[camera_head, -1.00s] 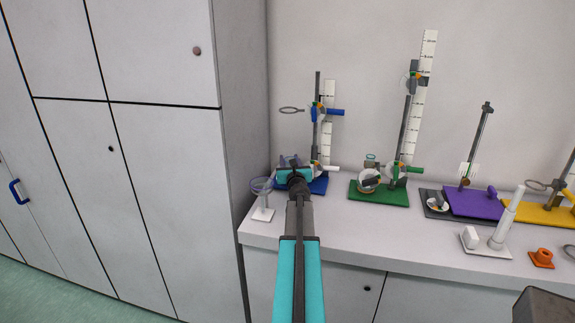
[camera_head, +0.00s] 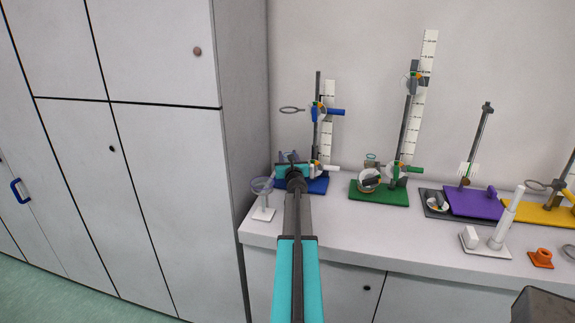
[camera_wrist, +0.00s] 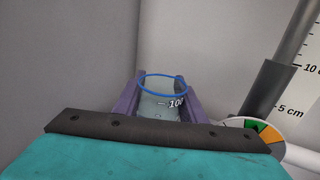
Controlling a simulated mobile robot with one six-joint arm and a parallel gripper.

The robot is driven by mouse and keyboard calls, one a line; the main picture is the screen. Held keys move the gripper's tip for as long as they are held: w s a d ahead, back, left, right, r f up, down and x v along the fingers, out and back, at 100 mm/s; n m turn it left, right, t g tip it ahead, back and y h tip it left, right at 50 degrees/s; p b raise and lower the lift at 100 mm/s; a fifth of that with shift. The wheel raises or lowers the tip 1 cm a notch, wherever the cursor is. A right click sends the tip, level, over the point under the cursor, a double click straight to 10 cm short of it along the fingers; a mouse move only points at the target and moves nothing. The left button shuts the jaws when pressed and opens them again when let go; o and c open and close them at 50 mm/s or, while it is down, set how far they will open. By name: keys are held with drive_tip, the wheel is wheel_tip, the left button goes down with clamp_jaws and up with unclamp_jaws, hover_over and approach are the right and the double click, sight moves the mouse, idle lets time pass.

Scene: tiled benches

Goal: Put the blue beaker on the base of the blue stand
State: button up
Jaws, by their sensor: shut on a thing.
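The blue beaker (camera_wrist: 160,98) is clear with a blue rim and shows upright in the wrist view. My gripper (camera_wrist: 160,104) has its two purple fingers shut on it, one on each side. In the head view my gripper (camera_head: 289,160) is over the blue stand's base (camera_head: 318,186), at the left end of the bench. My arm hides part of that base and most of the beaker there. The blue stand (camera_head: 317,110) has an upright rod, a ring on its left and a ruler behind. I cannot tell whether the beaker touches the base.
A clear funnel-like holder on a white foot (camera_head: 263,213) stands close to the left of my arm. A green stand (camera_head: 379,192) is to the right, then a purple stand (camera_head: 474,202). A tall cabinet (camera_head: 165,150) borders the bench on the left.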

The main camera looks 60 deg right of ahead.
drive_tip(key=shift+f, duration=1.75)
drive_tip(key=shift+f+b, duration=0.2)
drive_tip(key=shift+b, duration=0.25)
drive_tip(key=o, duration=1.2)
drive_tip(key=shift+c, duration=0.2)
drive_tip(key=shift+s+a+r+p, duration=0.1)
drive_tip(key=shift+r+p, duration=0.15)
drive_tip(key=shift+p, duration=0.05)
drive_tip(key=shift+b+v, duration=1.25)
drive_tip(key=shift+v, duration=4.7)
